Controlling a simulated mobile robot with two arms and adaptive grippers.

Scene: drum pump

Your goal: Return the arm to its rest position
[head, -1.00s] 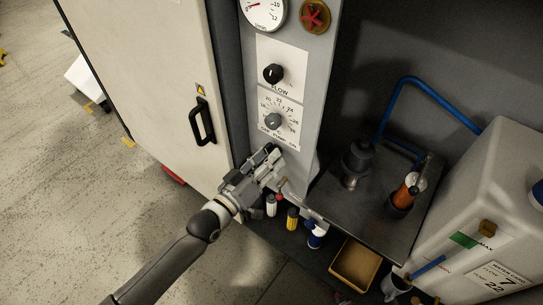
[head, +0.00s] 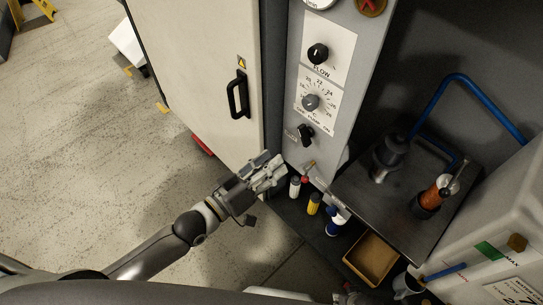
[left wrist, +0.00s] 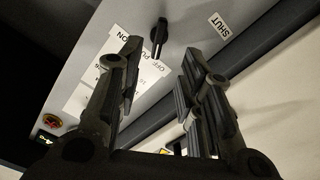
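My left arm (head: 165,245) reaches in from the lower left of the head view. Its gripper (head: 276,166) is just left of the control panel's lower part, clear of the black pump switch (head: 305,134). In the left wrist view the two fingers of the gripper (left wrist: 161,66) are spread apart with nothing between them. The pump switch (left wrist: 159,36) shows beyond the fingertips, near a label reading off and on.
A white cabinet door with a black handle (head: 238,95) stands left of the panel. Small bottles (head: 314,204) stand below the panel. A tan tray (head: 371,259), a dark bench top (head: 385,210) and a white tank (head: 490,240) are at right. Open floor (head: 90,150) lies at left.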

